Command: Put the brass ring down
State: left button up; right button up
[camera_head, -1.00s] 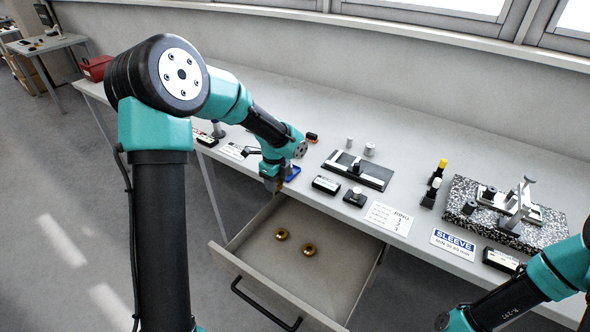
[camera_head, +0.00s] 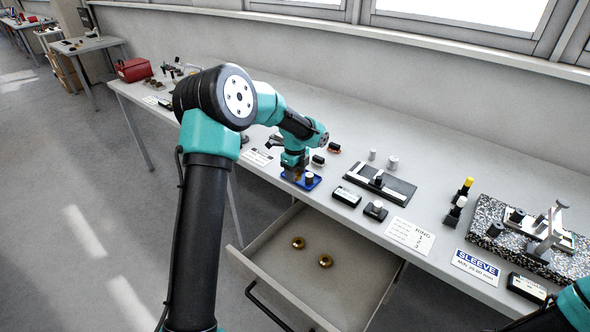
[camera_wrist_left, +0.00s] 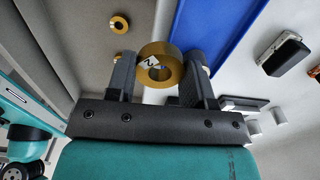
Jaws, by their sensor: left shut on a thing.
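My left gripper (camera_head: 293,176) is shut on a brass ring (camera_wrist_left: 158,62), with one finger on each side of it in the left wrist view. The ring bears a white tag that seems to read 2. In the head view the gripper is at the left part of a blue tray (camera_head: 313,184); the tray also shows in the left wrist view (camera_wrist_left: 212,32). I cannot tell whether the ring touches the tray. Two other brass rings (camera_head: 298,243) (camera_head: 325,261) lie in the open drawer (camera_head: 285,285). My right gripper is out of view.
A black block (camera_head: 346,196), a small dark stand (camera_head: 375,211) and a RING card (camera_head: 410,236) are right of the tray. A black fixture plate (camera_head: 395,190) lies behind them. A speckled slab (camera_head: 485,213) with a clamp stands at the right. The bench's back is mostly clear.

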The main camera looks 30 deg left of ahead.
pick_arm(q)
jog(key=shift+w+a+f, duration=0.1)
jog(key=shift+w+a, duration=0.45)
jog(key=shift+w, duration=0.35)
jog(key=shift+w+a+f, duration=0.1)
jog(key=shift+w+a, duration=0.45)
jog(key=shift+w, duration=0.3)
jog(key=shift+w+a+f, duration=0.1)
jog(key=shift+w+a, duration=0.45)
jog(key=shift+w, duration=0.35)
jog(key=shift+w, duration=0.1)
jog(key=shift+w+a, duration=0.15)
jog(key=shift+w, duration=0.05)
jog(key=shift+f, duration=1.75)
jog(key=shift+f, duration=0.15)
jog(key=o, duration=0.7)
notch_tip(320, 180, up, 12)
jog(key=shift+r, duration=0.15)
